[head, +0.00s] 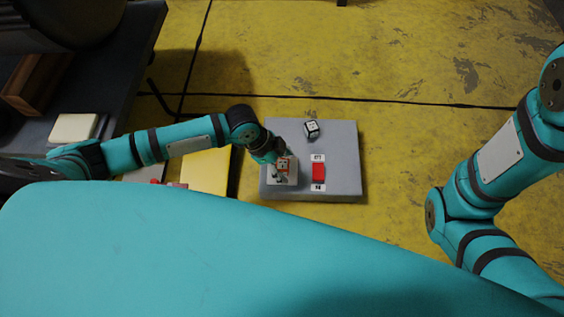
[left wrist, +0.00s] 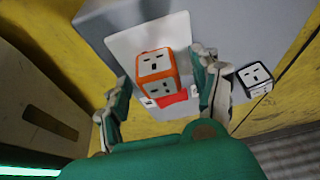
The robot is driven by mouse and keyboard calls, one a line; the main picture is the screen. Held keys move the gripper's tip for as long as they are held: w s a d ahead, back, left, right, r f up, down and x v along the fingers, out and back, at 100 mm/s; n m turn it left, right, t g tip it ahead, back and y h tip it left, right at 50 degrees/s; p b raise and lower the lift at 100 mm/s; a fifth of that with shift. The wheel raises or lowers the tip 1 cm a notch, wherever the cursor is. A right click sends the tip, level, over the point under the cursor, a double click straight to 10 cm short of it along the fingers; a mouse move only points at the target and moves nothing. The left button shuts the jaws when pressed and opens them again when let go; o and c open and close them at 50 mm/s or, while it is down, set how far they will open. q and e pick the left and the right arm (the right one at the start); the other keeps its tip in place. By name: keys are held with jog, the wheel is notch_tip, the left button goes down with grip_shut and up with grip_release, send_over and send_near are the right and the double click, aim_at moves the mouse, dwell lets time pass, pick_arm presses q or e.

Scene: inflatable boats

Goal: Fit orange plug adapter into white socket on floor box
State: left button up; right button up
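The grey floor box (head: 342,150) lies on the yellow floor, with the white socket plate (head: 292,181) at its left side. The orange plug adapter (left wrist: 157,72) is a white-faced cube with an orange rim and socket slots. It stands over the white plate, and whether it is seated flush cannot be told. My left gripper (left wrist: 160,85) is open, its fingers on either side of the adapter with visible gaps. In the head view my left gripper (head: 278,160) is above the plate and partly hides the adapter. My right gripper is out of view.
A black-and-white adapter (head: 312,129) sits on the box's far part; the left wrist view shows it beside a finger (left wrist: 255,79). A red switch (head: 318,172) with two labels is right of the plate. A yellow panel (head: 207,170) lies left of the box.

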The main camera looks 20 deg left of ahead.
pick_arm(q)
jog(key=shift+r, duration=0.1)
jog(key=v, duration=1.2)
